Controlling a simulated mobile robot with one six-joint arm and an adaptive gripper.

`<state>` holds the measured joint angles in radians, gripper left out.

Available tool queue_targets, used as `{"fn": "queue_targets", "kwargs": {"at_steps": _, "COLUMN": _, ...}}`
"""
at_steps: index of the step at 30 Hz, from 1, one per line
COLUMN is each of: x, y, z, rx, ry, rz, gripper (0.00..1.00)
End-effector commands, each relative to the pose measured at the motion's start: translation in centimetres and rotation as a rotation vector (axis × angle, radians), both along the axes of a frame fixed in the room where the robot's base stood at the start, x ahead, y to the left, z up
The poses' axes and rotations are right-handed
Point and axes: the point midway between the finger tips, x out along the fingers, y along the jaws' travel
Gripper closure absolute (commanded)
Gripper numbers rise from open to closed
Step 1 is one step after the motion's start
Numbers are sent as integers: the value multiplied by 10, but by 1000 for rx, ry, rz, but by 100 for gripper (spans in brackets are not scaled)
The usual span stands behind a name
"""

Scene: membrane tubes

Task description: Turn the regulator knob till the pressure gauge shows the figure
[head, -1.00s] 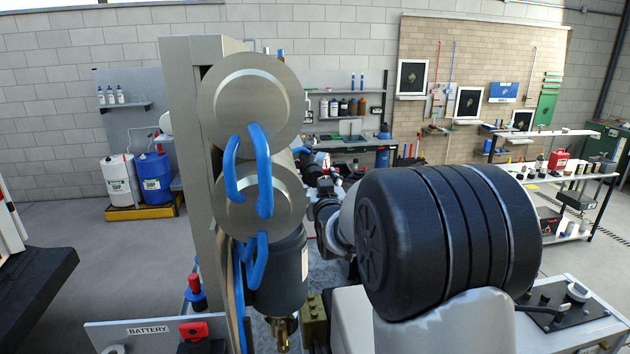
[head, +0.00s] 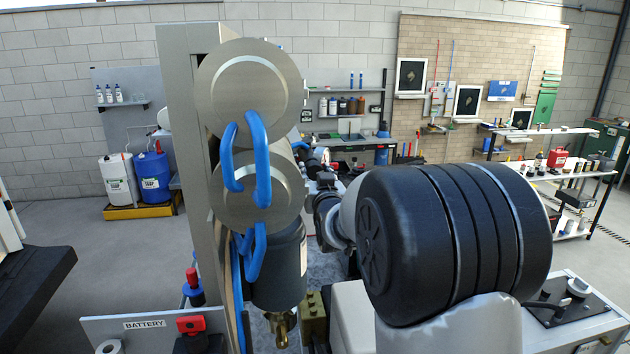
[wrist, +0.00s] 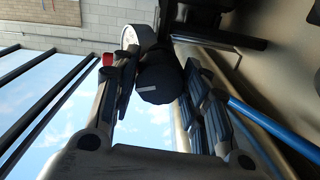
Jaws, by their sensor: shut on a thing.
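The regulator knob (wrist: 158,78) is dark and round with a pale mark, between the two fingers of my gripper (wrist: 160,90) in the wrist view. My gripper is shut on it. The pressure gauge (wrist: 131,36) has a white face, just beyond the knob and partly hidden by it. Its needle and figure cannot be read. In the head view my gripper (head: 322,180) is small and partly hidden behind the grey tube housing and my own arm. The knob cannot be made out there.
Two stacked round steel end caps (head: 250,95) with blue hoses (head: 262,160) stand close on the left of my arm. A grey upright panel (head: 190,150) is beside them. A brass fitting (head: 281,328) is below. A blue pipe (wrist: 270,128) runs near the gripper in the wrist view.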

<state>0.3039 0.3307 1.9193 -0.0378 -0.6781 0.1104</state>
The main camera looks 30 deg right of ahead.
Motion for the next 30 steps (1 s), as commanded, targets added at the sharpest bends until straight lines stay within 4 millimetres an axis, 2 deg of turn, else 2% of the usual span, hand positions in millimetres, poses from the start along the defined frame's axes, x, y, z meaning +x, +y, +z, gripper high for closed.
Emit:
{"fn": "queue_targets", "kwargs": {"at_steps": 12, "x": 0, "y": 0, "z": 0, "rx": 49, "ry": -15, "rz": 1, "gripper": 82}}
{"fn": "queue_targets", "kwargs": {"at_steps": 13, "x": 0, "y": 0, "z": 0, "rx": 49, "ry": -15, "rz": 1, "gripper": 57}}
{"fn": "queue_targets", "kwargs": {"at_steps": 21, "x": 0, "y": 0, "z": 0, "rx": 49, "ry": -15, "rz": 0, "gripper": 39}}
{"fn": "queue_targets", "kwargs": {"at_steps": 30, "x": 0, "y": 0, "z": 0, "rx": 49, "ry": -15, "rz": 0, "gripper": 38}}
